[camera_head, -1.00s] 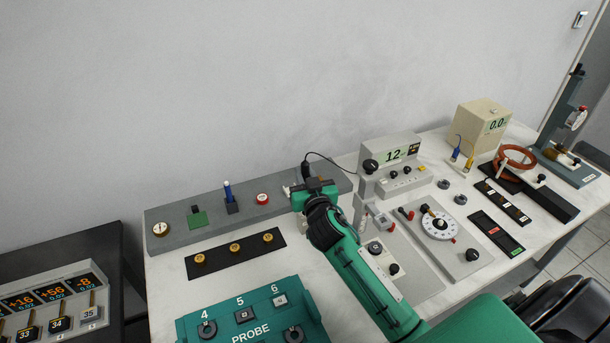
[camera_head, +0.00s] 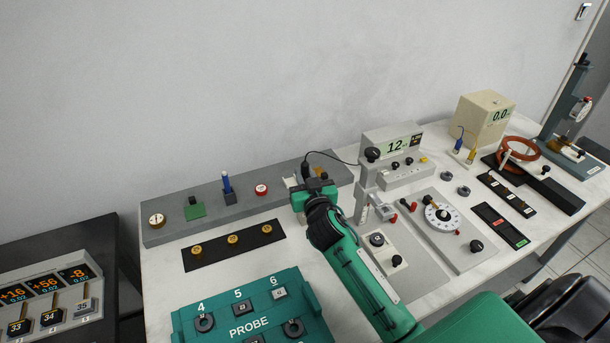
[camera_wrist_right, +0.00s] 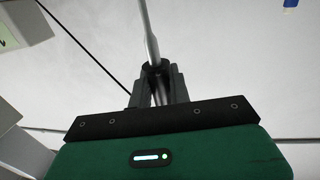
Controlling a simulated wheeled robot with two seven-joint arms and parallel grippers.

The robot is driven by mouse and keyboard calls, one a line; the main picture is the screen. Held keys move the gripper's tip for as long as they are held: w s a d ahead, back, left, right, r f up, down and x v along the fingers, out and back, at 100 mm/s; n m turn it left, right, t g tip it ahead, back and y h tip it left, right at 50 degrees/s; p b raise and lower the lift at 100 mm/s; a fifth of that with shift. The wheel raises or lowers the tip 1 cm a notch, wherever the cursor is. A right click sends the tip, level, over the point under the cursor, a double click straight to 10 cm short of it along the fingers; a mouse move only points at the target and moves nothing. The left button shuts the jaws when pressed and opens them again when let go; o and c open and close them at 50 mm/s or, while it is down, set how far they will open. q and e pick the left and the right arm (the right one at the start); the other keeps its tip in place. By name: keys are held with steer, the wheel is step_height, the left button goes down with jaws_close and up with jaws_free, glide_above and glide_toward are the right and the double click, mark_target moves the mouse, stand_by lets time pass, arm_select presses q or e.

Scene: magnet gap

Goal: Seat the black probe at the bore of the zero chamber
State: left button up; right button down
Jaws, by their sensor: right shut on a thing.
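The black probe (camera_head: 306,168) shows as a dark handle standing just behind my right gripper (camera_head: 318,178), with a black cable running right to the meter. My right gripper is over the right end of the grey rail, its jaws shut on the probe. In the right wrist view a slim grey stem (camera_wrist_right: 148,32) rises from between the dark fingers (camera_wrist_right: 158,75). I cannot make out the zero chamber or its bore for certain; a pale part (camera_head: 291,183) beside the gripper is mostly hidden. My left gripper is out of view.
The grey rail (camera_head: 178,231) carries several small items. The meter (camera_head: 392,143) reading 12 stands right of the gripper. A dial plate (camera_head: 440,240) lies in front of it. The teal PROBE box (camera_head: 262,308) is at the front. The bench centre has some clear space.

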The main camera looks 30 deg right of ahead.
steer(key=shift+f, duration=0.1)
stand_by(0.8)
steer(key=shift+f+b, duration=0.7)
steer(key=shift+f, duration=0.1)
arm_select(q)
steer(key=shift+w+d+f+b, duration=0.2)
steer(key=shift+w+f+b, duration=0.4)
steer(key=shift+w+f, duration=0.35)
arm_select(e)
steer(key=shift+f, duration=0.7)
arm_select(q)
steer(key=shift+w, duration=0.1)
arm_select(e)
steer(key=shift+f, duration=0.25)
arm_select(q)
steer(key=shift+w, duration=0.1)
arm_select(e)
steer(key=shift+f, duration=0.1)
